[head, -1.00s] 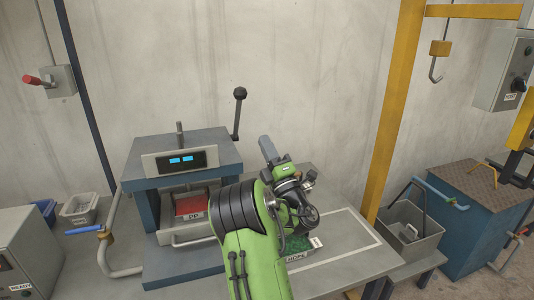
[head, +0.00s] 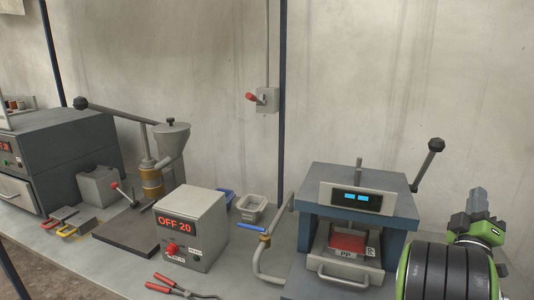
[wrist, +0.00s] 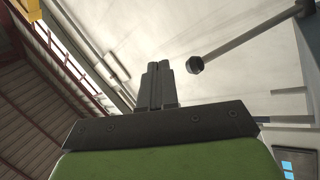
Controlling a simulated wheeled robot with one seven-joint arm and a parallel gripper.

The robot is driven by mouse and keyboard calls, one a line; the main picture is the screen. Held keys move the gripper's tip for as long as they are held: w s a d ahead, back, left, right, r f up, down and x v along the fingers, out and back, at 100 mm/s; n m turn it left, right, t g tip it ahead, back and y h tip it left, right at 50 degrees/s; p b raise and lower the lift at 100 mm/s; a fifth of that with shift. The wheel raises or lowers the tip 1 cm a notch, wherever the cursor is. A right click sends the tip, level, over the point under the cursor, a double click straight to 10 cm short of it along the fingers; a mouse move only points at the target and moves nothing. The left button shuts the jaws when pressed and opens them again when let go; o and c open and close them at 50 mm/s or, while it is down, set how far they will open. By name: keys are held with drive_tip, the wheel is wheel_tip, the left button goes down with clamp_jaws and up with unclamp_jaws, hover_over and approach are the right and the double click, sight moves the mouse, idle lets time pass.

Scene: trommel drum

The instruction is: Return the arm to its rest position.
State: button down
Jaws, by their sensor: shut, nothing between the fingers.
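My green and black arm is at the lower right of the head view, with my gripper (head: 478,198) raised just right of the press. In the wrist view my gripper (wrist: 158,68) has its two grey fingers together and holds nothing. It points up toward the wall and ceiling. The press lever (wrist: 245,40) with its dark knob shows to the right of the fingers, apart from them.
The blue-grey press (head: 357,200) has a red block labelled PP (head: 347,243) inside. The wall switch (head: 265,98) hangs above.

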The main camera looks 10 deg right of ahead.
drive_tip(key=s+a+f+m+g+y+p, duration=0.1)
drive_tip(key=s+a+f+m+g+y, duration=0.1)
drive_tip(key=a+y, duration=0.35)
drive_tip(key=s+a+f+m+g+y, duration=0.1)
drive_tip(key=a+f+m+g+y, duration=0.1)
drive_tip(key=a, duration=0.7)
drive_tip(key=s+a+f+m+g+y+p, duration=0.1)
drive_tip(key=s+a+f+m+g+y, duration=0.2)
drive_tip(key=a, duration=0.5)
drive_tip(key=s+a+f+n+g+y, duration=0.2)
drive_tip(key=s+a+y, duration=0.1)
drive_tip(key=s+a, duration=0.4)
drive_tip(key=s+a+f+n+g+y, duration=0.2)
drive_tip(key=s+a+f+y, duration=0.1)
drive_tip(key=s+a, duration=0.4)
drive_tip(key=shift+s+a+f, duration=0.2)
drive_tip(key=shift+s+a, duration=0.05)
drive_tip(key=shift+a, duration=0.2)
